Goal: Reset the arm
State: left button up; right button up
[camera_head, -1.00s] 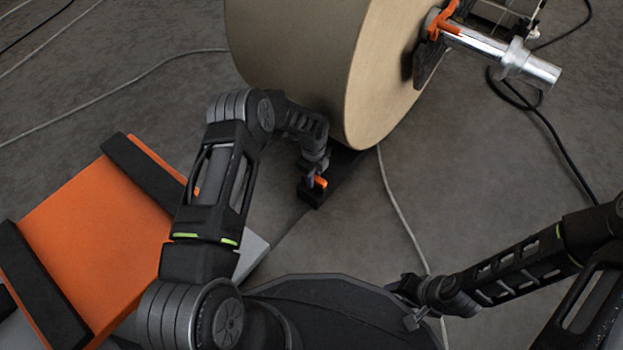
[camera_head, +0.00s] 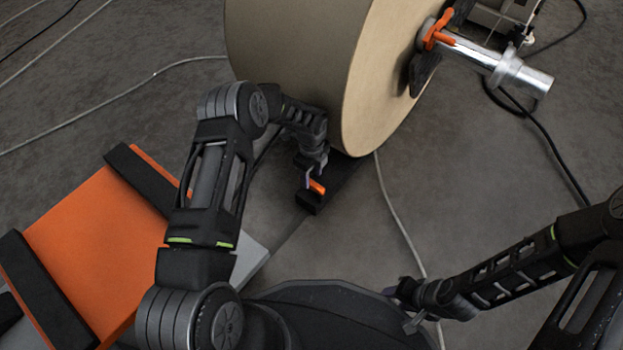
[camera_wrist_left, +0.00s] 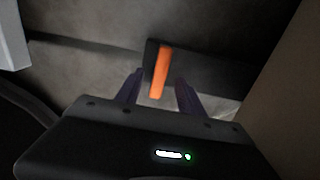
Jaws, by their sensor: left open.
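My left gripper (camera_head: 310,178) is low beside the big kraft roll, just above a black bar with an orange piece (camera_head: 317,187) at its near end. In the left wrist view the gripper (camera_wrist_left: 160,92) is open, with its two fingers apart. The orange piece (camera_wrist_left: 159,72) shows between and beyond the fingertips. I cannot tell whether the fingers touch it. My right gripper (camera_head: 402,305) is at the lower middle right, over the floor near my base, small and dark; its jaw state does not show clearly.
The large kraft roll (camera_head: 290,60) stands at the top middle with a metal shaft (camera_head: 500,68) on its right. An orange block with black strips (camera_head: 95,240) lies at the left. Cables (camera_head: 400,215) run over the grey floor. Open floor lies right of the roll.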

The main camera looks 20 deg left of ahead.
pick_arm(q)
notch_tip(320, 180, up, 2)
jog(key=shift+r+p, duration=0.25)
jog(key=shift+p, duration=0.05)
pick_arm(e)
jog(key=shift+s+r, duration=0.1)
jog(key=shift+r, duration=0.4)
